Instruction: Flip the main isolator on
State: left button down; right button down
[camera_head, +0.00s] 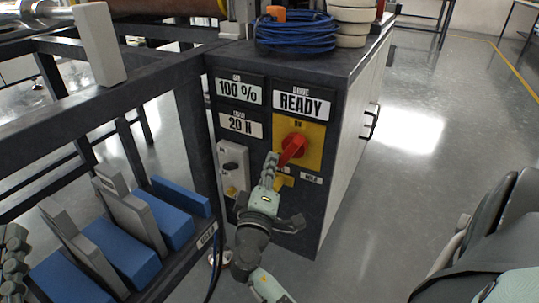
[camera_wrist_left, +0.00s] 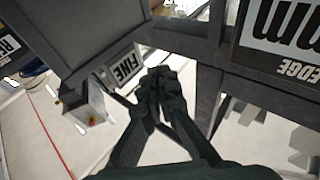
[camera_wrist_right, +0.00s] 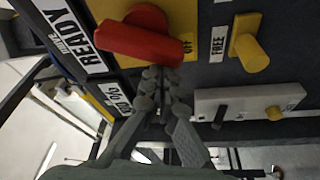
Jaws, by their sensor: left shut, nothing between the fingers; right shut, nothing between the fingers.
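The main isolator is a red rotary handle (camera_head: 292,148) on a yellow plate (camera_head: 316,133) on the dark cabinet front. In the head view the handle slants down to the left; "ON" is printed above it. The right wrist view shows the handle (camera_wrist_right: 140,38) large, with "OFF" beside it. My right gripper (camera_head: 272,160) is shut and empty, its fingertips (camera_wrist_right: 160,76) at the handle's lower end; I cannot tell if they touch. My left gripper (camera_wrist_left: 160,78) is shut and empty, away from the isolator near a "FINE" label; part of it seems to show at the head view's left edge.
A "DRIVE READY" label (camera_head: 304,101) sits above the isolator. A grey switch box (camera_head: 232,165) is to its left, and a yellow knob (camera_wrist_right: 251,54) is close by. A blue cable coil (camera_head: 295,33) lies on the cabinet.

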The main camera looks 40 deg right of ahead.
pick_arm(q)
jog(key=s+a+f+g+y+p, duration=0.1)
jog(key=a+f+g+y, duration=0.2)
jog(key=f, duration=0.6)
jog(key=s+a+f+g+y+p, duration=0.1)
jog(key=a+f+g+y+p, duration=0.1)
jog(key=a+f+g, duration=0.4)
jog(key=shift+s+a+f+n+g+y+p, duration=0.2)
jog(key=shift+a+f+n+g+y+p, duration=0.15)
jog(key=shift+f, duration=1.2)
pick_arm(e)
jog(key=shift+s+d+f+n+y, duration=0.15)
jog(key=shift+s+f+n+y, duration=0.15)
jog(key=shift+n, duration=0.6)
jog(key=shift+s+d+f+n+y, duration=0.1)
jog(key=shift+s+f+n+y, duration=0.15)
jog(key=shift+n, duration=0.65)
pick_arm(q)
jog(key=shift+s, duration=0.1)
pick_arm(e)
jog(key=shift+a, duration=0.1)
